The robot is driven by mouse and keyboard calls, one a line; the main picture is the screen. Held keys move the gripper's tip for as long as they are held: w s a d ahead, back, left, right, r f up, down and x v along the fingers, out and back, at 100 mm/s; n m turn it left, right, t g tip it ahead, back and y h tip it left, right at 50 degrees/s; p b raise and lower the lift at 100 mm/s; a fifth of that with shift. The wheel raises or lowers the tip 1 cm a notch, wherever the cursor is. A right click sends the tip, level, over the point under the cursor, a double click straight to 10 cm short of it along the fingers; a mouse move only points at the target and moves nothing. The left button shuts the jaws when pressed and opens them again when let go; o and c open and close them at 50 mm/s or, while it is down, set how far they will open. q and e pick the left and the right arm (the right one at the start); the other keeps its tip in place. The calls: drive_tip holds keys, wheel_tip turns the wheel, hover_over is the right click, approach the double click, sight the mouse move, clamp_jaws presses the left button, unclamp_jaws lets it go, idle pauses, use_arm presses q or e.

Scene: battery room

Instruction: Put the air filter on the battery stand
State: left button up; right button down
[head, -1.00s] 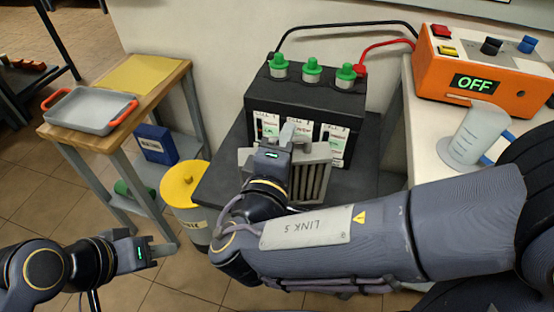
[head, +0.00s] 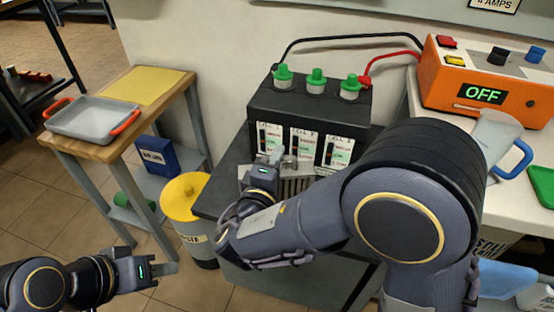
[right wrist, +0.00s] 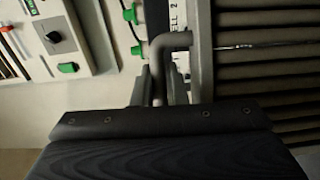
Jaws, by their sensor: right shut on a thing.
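The air filter (head: 297,187) is a grey slatted panel in front of the battery on the dark grey battery stand (head: 222,182). My right arm hides part of it, so I cannot tell whether it touches the stand top. My right gripper (head: 275,158) is shut on the filter's handle. In the right wrist view the handle (right wrist: 172,42) runs between the fingers (right wrist: 163,88), and the filter's dark slats (right wrist: 265,65) fill the right side. My left gripper (head: 168,269) is low at the left, away from the filter; its jaw opening is unclear.
The black battery (head: 310,104) with green caps stands at the back of the stand. A yellow bin (head: 185,200) is left of it. A wooden table (head: 150,110) holds a grey tray (head: 95,120). An orange charger (head: 475,85) and clear jug (head: 490,135) are at right.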

drive_tip(key=shift+f+b, duration=0.15)
drive_tip(key=shift+b, duration=0.15)
drive_tip(key=c, duration=1.5)
unclamp_jaws()
drive_tip(key=shift+o, duration=0.2)
drive_tip(key=shift+r+p, duration=0.25)
drive_tip(key=shift+p, duration=0.05)
drive_tip(key=v, duration=1.2)
drive_tip(key=shift+s, duration=0.1)
